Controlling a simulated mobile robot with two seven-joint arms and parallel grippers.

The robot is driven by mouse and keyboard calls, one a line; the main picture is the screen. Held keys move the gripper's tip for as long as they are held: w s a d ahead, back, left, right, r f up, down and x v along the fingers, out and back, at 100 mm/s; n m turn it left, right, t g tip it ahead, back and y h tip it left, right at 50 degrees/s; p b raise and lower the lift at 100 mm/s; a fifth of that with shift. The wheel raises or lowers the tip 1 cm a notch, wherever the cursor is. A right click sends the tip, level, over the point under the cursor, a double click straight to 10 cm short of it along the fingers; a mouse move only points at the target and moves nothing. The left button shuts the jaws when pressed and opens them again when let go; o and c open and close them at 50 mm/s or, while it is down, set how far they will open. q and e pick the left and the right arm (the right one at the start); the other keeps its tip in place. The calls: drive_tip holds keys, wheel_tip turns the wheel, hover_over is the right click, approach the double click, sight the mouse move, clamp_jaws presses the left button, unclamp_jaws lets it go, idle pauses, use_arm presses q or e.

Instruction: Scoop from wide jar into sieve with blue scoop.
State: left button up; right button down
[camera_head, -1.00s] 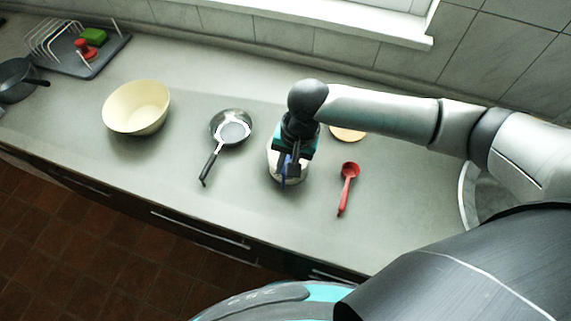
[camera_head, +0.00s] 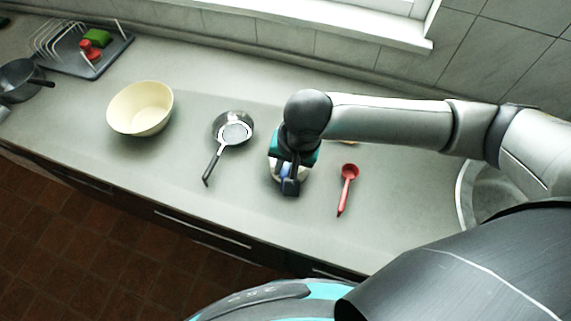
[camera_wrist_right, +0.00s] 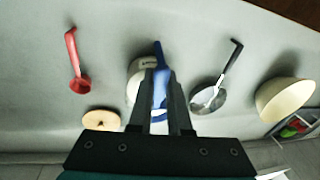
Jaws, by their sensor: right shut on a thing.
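My right gripper (camera_head: 290,184) is above the wide jar and shut on the blue scoop (camera_wrist_right: 159,75), whose handle shows between the fingers in the right wrist view. The pale jar (camera_wrist_right: 134,82) is largely hidden under the gripper in the head view. Whether the scoop's bowl is inside the jar, and what it holds, I cannot tell. The sieve (camera_head: 235,133), a round mesh with a dark handle, lies over a dark round vessel (camera_head: 220,121) left of the gripper. My left gripper is out of view.
A red scoop (camera_head: 348,178) lies right of the jar, near a round wooden disc (camera_wrist_right: 102,120). A cream bowl (camera_head: 141,108) stands left of the sieve. A dark pan (camera_head: 20,80) and a dish rack (camera_head: 75,55) are at far left. The front counter is clear.

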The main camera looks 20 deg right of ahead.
drive_tip(key=shift+s+a+r+t+p, duration=0.15)
drive_tip(key=shift+r+t+p, duration=0.35)
drive_tip(key=shift+r+p, duration=0.6)
drive_tip(key=shift+s+r+t+h+p, duration=0.15)
drive_tip(key=shift+r+t+h+p, duration=0.25)
drive_tip(key=shift+r+t+p, duration=0.7)
drive_tip(key=shift+f+p, duration=0.3)
drive_tip(key=shift+f, duration=0.15)
